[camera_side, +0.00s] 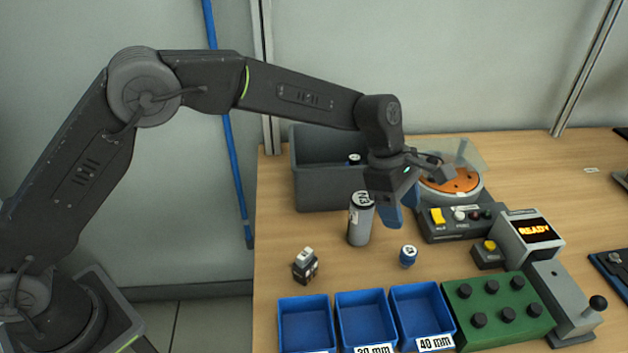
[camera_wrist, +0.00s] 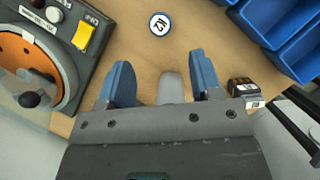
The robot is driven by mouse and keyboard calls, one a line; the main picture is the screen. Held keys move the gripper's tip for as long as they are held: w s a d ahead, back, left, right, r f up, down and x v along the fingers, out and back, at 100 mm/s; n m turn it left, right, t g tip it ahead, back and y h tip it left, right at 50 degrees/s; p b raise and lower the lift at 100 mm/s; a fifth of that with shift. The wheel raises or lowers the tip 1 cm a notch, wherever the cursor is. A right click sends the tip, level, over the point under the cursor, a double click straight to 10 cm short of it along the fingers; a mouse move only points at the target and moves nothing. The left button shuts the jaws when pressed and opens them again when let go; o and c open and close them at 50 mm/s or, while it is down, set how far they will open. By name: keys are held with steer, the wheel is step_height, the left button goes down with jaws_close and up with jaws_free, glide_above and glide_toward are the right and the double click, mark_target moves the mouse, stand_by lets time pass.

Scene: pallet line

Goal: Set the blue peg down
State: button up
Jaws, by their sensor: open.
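The blue peg (camera_side: 408,255) stands upright on the wooden table, a short blue cylinder with a white, marked top. In the wrist view its round top (camera_wrist: 160,23) reads K2 and lies beyond the fingertips. My gripper (camera_side: 402,213) is above and behind the peg in the side view, apart from it. In the wrist view my gripper (camera_wrist: 161,68) has its two blue fingers spread. A grey rounded shape (camera_wrist: 172,88) shows between them; I cannot tell whether it is the grey cylinder or part of the gripper.
A tall grey cylinder (camera_side: 360,222) stands left of my gripper, before a grey bin (camera_side: 318,185).

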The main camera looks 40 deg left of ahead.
steer(key=s+a+r+m+t+y, duration=0.1)
steer(key=s+a+r+m, duration=0.35)
steer(key=a+r, duration=0.25)
steer(key=s+a+r+m+t, duration=0.2)
steer(key=s+a+r+m, duration=0.1)
steer(key=s+a+r, duration=0.3)
steer(key=s+a+m+t+y, duration=0.1)
steer(key=s+a+m, duration=0.4)
steer(key=s+a, duration=0.2)
steer(key=s+a+f+m+t+y, duration=0.1)
steer(key=s+a+m, duration=0.4)
steer(key=s, duration=0.6)
steer(key=shift+s+a+f+t+y, duration=0.15)
steer(key=shift+s+a+t+y, duration=0.2)
steer(key=shift+a+y, duration=0.45)
steer(key=shift+m, duration=0.25)
